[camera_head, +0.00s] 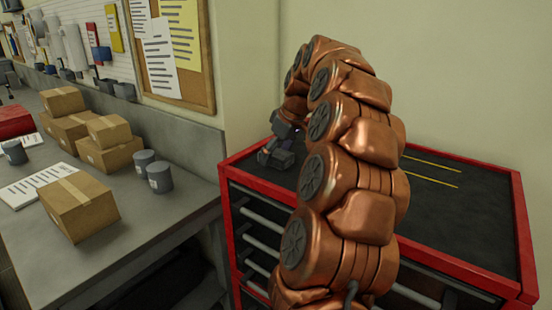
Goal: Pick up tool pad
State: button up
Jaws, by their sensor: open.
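My gripper (274,155) is small in the view, over the left end of a red tool cabinet's dark top. It points down and is open. It looks very near the surface, but I cannot tell whether it touches it. I cannot make out a separate tool pad. The dark top (450,218) carries two thin yellow lines (432,160), and I cannot tell whether these mark a pad. My copper-coloured arm hides the middle of the top and may hide the pad.
The red cabinet rim (460,270) edges the top, with drawers below. At left, a grey workbench (120,245) holds several cardboard boxes (80,208), grey cups (160,177) and papers. Walls stand close behind. The right part of the cabinet top is clear.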

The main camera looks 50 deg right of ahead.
aim_at(276, 153)
jog(key=shift+f+b, duration=0.25)
jog(key=shift+b, duration=0.1)
dwell(0.5)
jog(key=c, duration=1.2)
jog(key=shift+c, duration=0.2)
jog(key=shift+r, duration=0.1)
jog(key=shift+r+p, duration=0.35)
jog(key=shift+p, duration=0.25)
jog(key=shift+r+b, duration=0.25)
jog(key=shift+b, duration=0.25)
jog(key=shift+r+b, duration=0.5)
jog(key=shift+r, duration=0.75)
jog(key=s+a+r+b, duration=0.1)
jog(key=s+a+b, duration=0.3)
jog(key=s+a, duration=0.6)
jog(key=shift+s+a+r+b, duration=0.25)
jog(key=shift+a+r+b, duration=0.1)
jog(key=shift+a, duration=0.7)
